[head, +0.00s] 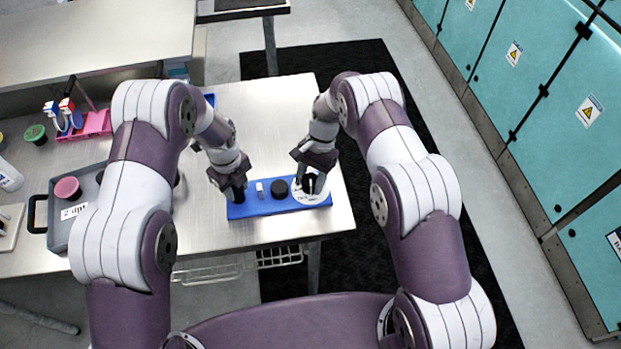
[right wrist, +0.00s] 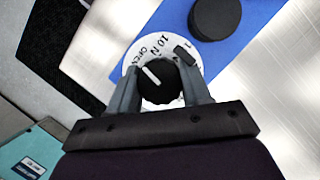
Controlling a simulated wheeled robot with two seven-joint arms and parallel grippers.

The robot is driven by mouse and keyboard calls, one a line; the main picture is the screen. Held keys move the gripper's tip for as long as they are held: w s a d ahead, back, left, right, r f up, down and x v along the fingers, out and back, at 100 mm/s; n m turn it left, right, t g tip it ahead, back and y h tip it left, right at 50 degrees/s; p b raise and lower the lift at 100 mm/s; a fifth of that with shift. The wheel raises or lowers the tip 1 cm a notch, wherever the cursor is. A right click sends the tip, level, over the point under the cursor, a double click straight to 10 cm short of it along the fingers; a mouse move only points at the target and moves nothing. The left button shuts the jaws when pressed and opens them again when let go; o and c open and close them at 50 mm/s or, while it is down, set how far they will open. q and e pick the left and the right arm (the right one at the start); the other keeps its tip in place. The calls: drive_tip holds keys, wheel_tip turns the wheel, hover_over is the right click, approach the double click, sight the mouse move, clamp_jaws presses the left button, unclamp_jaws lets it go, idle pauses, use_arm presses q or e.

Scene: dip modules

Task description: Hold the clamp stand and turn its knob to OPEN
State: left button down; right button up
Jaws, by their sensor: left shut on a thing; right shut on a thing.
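The clamp stand is a blue base (head: 262,209) lying flat near the front edge of the metal table. At its right end is a white dial (head: 322,198) with a black knob (right wrist: 172,84). In the right wrist view, the knob's white line points up-left, close to the OPEN lettering, with 10 N beside it. My right gripper (head: 310,181) is shut on the knob, one finger on each side. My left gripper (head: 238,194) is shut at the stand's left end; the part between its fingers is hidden. A small white block (head: 260,190) and a black round cap (head: 279,188) sit between the grippers.
A grey tray (head: 58,232) with a pink-lidded jar (head: 67,189) stands on the left. A pink rack (head: 96,124) is behind it. The table right of the stand ends soon, above a black floor mat (head: 370,130). Teal cabinets (head: 540,90) line the right.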

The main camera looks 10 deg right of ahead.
drive_tip(key=o, duration=1.1)
drive_tip(key=shift+c, duration=0.2)
